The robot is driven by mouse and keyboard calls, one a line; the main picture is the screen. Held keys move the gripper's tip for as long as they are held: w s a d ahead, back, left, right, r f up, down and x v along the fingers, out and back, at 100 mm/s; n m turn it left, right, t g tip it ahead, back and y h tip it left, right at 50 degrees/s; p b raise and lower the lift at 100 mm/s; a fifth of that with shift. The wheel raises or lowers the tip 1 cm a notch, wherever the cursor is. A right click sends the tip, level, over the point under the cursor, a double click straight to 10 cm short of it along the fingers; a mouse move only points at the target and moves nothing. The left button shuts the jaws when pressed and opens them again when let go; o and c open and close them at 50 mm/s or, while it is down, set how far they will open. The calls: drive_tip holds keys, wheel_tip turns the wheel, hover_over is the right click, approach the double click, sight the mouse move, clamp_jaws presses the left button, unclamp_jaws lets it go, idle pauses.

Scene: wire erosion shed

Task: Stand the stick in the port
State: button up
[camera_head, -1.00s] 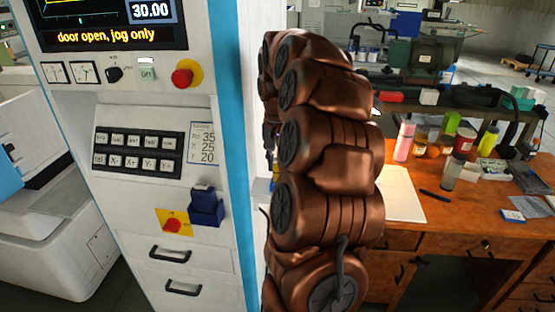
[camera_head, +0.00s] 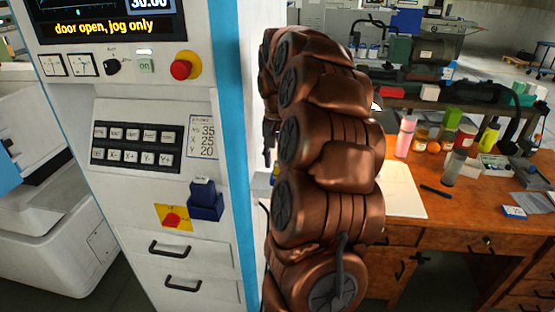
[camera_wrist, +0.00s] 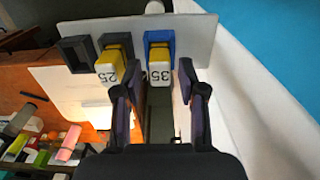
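In the wrist view a pale plate carries a row of holders. The blue holder (camera_wrist: 158,36) bears a yellow block with a white tag marked 35 (camera_wrist: 159,72). A black holder (camera_wrist: 118,40) to its left bears a yellow block with a tag marked 25 (camera_wrist: 109,68). A dark square holder (camera_wrist: 77,54) at the far left looks empty. My gripper (camera_wrist: 158,84) is open, its dark fingers either side of the 35 tag with gaps showing. I cannot tell which item is the stick or the port. In the head view my arm hides the gripper.
The white machine cabinet (camera_head: 215,260) stands left of my arm, with a red button (camera_head: 181,69), a blue box-like fitting (camera_head: 205,201) and a card reading 35, 25, 20 (camera_head: 203,138). On the right a wooden desk (camera_head: 460,215) holds several bottles and a paper sheet.

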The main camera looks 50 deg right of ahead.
sight(277, 163)
idle(0.3)
drive_tip(key=shift+r+p, duration=0.6)
drive_tip(key=shift+d+r+b, duration=0.1)
drive_tip(key=shift+r+b, duration=0.25)
drive_tip(key=shift+r, duration=5.65)
